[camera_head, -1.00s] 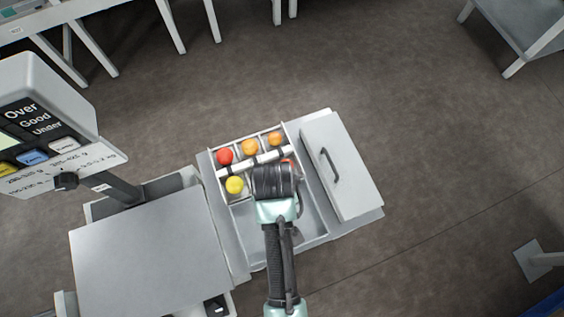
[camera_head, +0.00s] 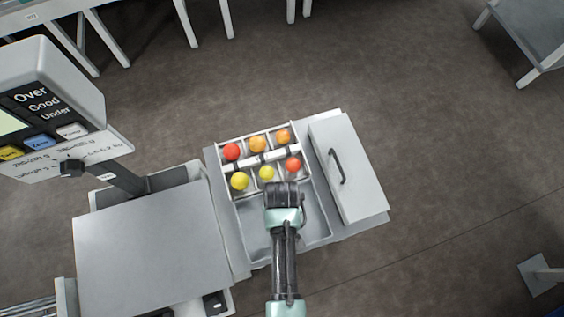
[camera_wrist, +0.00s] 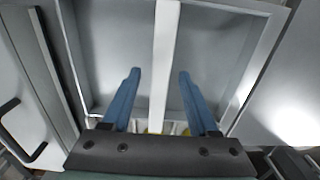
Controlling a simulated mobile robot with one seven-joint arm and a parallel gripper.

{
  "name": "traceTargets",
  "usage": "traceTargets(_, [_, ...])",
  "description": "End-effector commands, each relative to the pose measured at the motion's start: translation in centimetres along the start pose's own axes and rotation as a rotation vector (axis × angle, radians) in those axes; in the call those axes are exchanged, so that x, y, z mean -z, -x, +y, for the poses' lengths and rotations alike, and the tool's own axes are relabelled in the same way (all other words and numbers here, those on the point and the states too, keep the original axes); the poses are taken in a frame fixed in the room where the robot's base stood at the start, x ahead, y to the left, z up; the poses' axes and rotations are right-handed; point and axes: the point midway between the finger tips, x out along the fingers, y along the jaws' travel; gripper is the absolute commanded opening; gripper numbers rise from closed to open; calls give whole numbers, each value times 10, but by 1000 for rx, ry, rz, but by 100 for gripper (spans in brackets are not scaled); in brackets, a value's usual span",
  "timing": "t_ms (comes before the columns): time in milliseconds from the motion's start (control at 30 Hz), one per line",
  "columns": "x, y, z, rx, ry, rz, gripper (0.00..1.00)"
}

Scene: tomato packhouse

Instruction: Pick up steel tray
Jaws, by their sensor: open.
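A grey steel tray (camera_head: 254,220) with raised walls lies on the stand, its floor empty where I see it. In the wrist view the tray (camera_wrist: 218,60) fills the middle, with a pale bar (camera_wrist: 164,60) running lengthwise across it. My gripper (camera_head: 284,197) is over the tray, close to the tomato compartments, and hides part of the tray. In the wrist view my gripper (camera_wrist: 158,78) is open and empty, with one blue finger on each side of the bar. I cannot tell how far the fingertips are above the tray or whether they touch the bar.
A divided rack (camera_head: 259,160) with red, orange and yellow tomatoes adjoins the tray's far side. A grey lidded box with a dark handle (camera_head: 337,166) stands to the right. A scale (camera_head: 145,240) with a display (camera_head: 45,105) is at left. Open floor lies beyond.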

Motion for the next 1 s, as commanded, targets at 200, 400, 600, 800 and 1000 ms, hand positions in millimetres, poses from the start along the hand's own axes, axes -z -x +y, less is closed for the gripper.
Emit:
traceTargets(200, [0, 0, 0, 0, -1, 0, 33])
traceTargets(400, [0, 0, 0, 0, -1, 0, 0])
traceTargets(600, [0, 1, 0, 0, -1, 0, 0])
traceTargets(800, [0, 1, 0, 0, -1, 1, 0])
traceTargets(1000, [1, 17, 1, -1, -1, 3, 0])
